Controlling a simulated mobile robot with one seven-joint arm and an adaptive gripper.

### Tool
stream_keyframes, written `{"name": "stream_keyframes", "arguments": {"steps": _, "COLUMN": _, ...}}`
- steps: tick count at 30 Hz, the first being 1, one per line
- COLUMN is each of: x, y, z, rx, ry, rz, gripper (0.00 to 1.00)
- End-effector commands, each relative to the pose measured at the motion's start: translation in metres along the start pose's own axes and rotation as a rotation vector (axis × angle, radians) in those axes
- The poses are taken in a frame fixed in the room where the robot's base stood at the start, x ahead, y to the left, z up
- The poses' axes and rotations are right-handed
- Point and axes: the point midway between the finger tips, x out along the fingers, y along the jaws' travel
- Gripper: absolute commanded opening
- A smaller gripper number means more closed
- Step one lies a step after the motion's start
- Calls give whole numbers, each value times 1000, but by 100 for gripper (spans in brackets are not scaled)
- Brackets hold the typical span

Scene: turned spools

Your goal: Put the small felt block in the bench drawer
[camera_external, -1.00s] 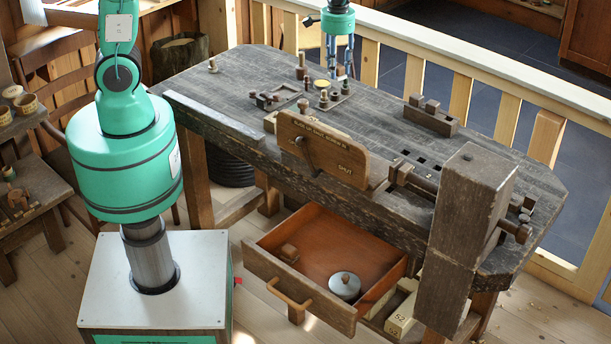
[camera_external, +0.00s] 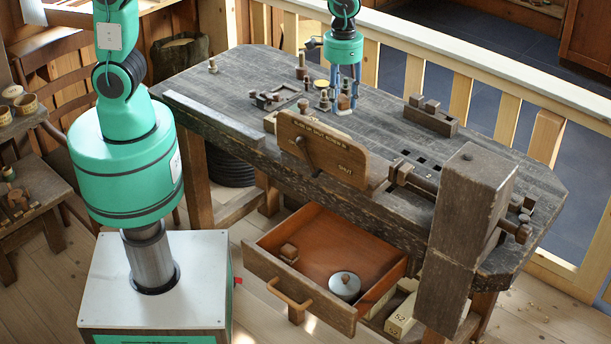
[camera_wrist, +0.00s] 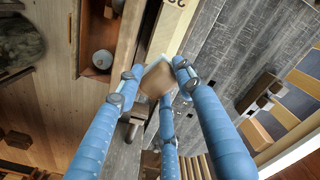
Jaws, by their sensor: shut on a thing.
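My gripper (camera_external: 344,98) has blue fingers and is over the back middle of the bench, behind the upright wooden board. Its fingers are shut on a small block, taken to be the felt block (camera_wrist: 157,79), brown with pale edges; it also shows between the fingertips in the external view (camera_external: 344,101). Whether the block still touches the bench is unclear. The bench drawer (camera_external: 300,300) is pulled open at the front.
The upright wooden board (camera_external: 322,150) stands between my gripper and the drawer. Small turned pieces (camera_external: 325,100) stand close left of the fingers. A thick wooden post (camera_external: 465,230) rises at the bench's front right. A dark wooden rack (camera_external: 431,117) sits to the right.

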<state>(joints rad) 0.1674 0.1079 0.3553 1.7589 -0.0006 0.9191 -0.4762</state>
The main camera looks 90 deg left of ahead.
Motion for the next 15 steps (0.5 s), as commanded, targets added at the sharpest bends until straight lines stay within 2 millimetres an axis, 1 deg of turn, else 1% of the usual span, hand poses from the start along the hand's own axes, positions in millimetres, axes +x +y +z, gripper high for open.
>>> {"name": "stream_keyframes", "arguments": {"steps": 1, "x": 1, "y": 15, "z": 9, "rx": 25, "ry": 0, "rz": 0, "gripper": 15}}
{"name": "stream_keyframes", "arguments": {"steps": 3, "x": 1, "y": 33, "z": 21, "rx": 54, "ry": 0, "rz": 0, "gripper": 15}}
{"name": "stream_keyframes", "arguments": {"steps": 9, "x": 2, "y": 80, "z": 59, "rx": 138, "ry": 0, "rz": 0, "gripper": 15}}
{"name": "stream_keyframes", "arguments": {"steps": 15, "x": 2, "y": 120, "z": 98, "rx": 215, "ry": 0, "rz": 1, "gripper": 15}}
